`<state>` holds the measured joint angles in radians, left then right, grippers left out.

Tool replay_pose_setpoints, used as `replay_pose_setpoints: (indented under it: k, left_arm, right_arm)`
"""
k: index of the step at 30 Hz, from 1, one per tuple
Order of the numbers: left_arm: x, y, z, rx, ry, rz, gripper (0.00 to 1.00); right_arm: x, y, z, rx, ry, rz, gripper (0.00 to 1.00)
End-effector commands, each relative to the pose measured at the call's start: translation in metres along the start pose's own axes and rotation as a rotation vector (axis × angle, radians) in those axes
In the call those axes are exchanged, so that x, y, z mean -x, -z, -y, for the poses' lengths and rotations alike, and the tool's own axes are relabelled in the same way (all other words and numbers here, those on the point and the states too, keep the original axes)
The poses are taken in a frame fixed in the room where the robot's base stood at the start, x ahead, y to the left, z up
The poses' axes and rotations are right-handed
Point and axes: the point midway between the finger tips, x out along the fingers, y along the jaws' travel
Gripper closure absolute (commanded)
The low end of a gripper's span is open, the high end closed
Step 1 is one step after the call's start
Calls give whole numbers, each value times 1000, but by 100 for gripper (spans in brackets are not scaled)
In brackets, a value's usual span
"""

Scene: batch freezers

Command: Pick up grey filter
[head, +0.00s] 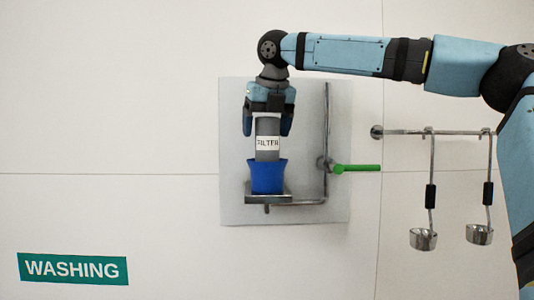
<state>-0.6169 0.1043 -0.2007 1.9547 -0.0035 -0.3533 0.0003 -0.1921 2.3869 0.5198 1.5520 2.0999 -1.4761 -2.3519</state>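The grey filter (267,128) is an upright grey cylinder with a white label reading "FILTER". Its lower end is in or just behind the rim of a blue cup-shaped holder (268,178) on a small metal wall bracket. My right gripper (267,128) points down from above, with one finger on each side of the filter's upper part. Whether the fingers touch the filter is too small to tell. My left gripper is not in the head view.
A metal pipe (326,120) with a green handle (356,168) runs right beside the filter on a grey wall panel (235,210). Two ladles (423,238) (479,234) hang from a rail (400,132) at the right. A green "WASHING" sign (73,269) is at lower left.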

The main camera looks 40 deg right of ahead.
Motion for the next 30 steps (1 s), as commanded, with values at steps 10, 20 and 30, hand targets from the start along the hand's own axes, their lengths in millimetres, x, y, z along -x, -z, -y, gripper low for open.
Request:
replay_pose_setpoints:
  k: [10, 20, 30]
  left_arm:
    - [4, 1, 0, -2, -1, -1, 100]
    - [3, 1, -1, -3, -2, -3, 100]
    - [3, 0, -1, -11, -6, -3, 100]
  right_arm:
    - [1, 0, 0, 0, 0, 1, 94]
    - [7, -3, 0, 0, 0, 2, 94]
    - [51, -21, -1, -1, -2, 2, 94]
